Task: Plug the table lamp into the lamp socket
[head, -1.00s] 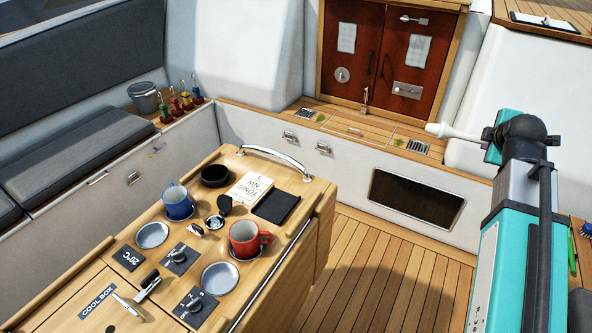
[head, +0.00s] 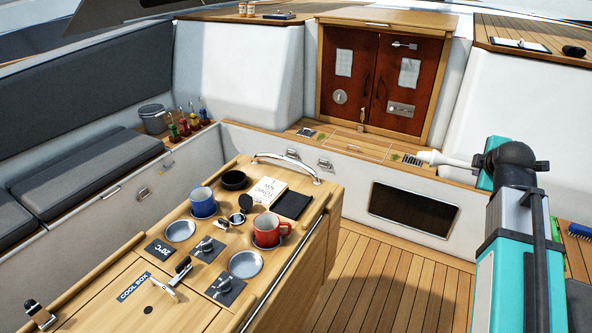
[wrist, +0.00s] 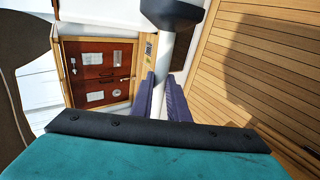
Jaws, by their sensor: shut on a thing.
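In the wrist view my gripper (wrist: 162,98), with purple fingers, is shut on a white stem with a dark wide end, which seems to be the table lamp (wrist: 168,48). The lower part of the stem is hidden behind the fingers. In the head view a white piece (head: 446,160) sticks out left from the end of my arm, and I cannot tell gripper from lamp there. Near its tip is a small dark and green fitting (head: 412,160) on the wooden ledge. I cannot tell whether this is the lamp socket, and I make out no plug.
Red-brown doors (head: 375,85) are at the back. The slatted floor (head: 345,280) right of the table is clear.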

